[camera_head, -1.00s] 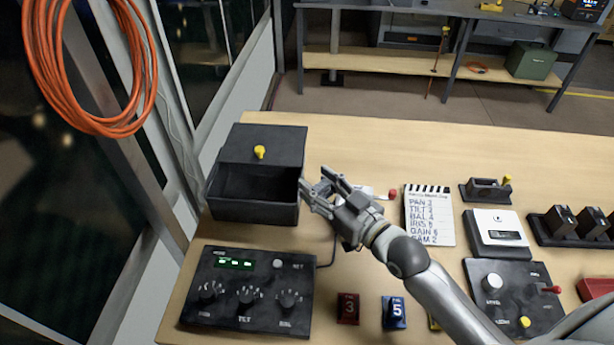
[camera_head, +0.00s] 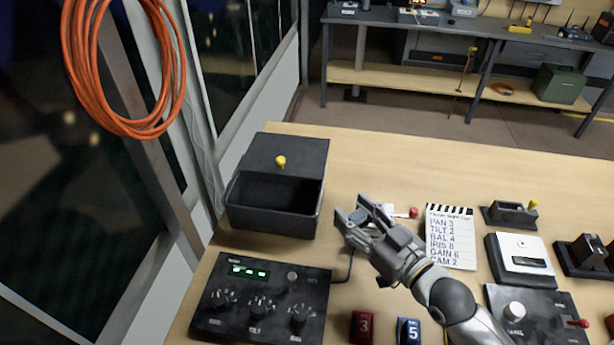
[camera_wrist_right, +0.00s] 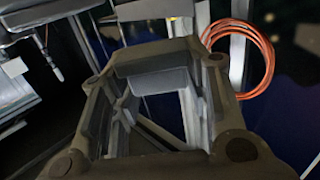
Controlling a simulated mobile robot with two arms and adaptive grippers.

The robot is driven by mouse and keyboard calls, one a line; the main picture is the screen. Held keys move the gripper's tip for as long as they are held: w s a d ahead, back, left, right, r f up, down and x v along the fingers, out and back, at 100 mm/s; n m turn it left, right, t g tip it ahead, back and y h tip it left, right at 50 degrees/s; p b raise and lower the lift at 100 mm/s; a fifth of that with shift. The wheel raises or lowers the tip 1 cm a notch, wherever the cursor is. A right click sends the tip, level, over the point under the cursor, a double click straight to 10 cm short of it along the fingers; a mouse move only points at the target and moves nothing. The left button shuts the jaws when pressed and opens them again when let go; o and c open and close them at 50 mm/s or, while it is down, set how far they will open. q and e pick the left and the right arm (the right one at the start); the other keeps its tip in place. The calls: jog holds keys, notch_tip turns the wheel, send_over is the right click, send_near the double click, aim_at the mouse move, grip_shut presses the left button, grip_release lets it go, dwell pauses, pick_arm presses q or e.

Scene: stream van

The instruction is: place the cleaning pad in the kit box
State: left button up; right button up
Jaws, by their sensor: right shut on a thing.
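The kit box (camera_head: 268,222) is a black open box at the left of the table, with its lid tipped back and a yellow knob on it. The part of its inside that I see looks empty. My right gripper (camera_head: 352,218) is just right of the box, outside its right wall. It is shut on a small pale grey piece, which I take for the cleaning pad (camera_wrist_right: 158,83); the fingers hide most of it in the head view. My left gripper is not in view.
A control panel with knobs (camera_head: 258,300) lies in front of the box. Red (camera_head: 363,326) and blue (camera_head: 409,331) number blocks stand near the front. A clapper-style card (camera_head: 450,240) and several devices fill the right side.

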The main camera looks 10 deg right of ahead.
jog(key=p, duration=0.3)
send_near(304, 176)
jog(key=w+a+r, duration=0.2)
jog(key=w+r, duration=0.1)
jog(key=w, duration=0.3)
jog(key=x, duration=0.2)
jog(key=p+x, duration=0.1)
jog(key=shift+w+a+p, duration=0.25)
jog(key=shift+a+p, duration=0.05)
jog(key=shift+a, duration=0.1)
jog(key=shift+s, duration=0.1)
jog(key=shift+f, duration=0.1)
jog(key=shift+f, duration=0.2)
jog(key=o, duration=0.9)
jog(key=shift+r, duration=0.1)
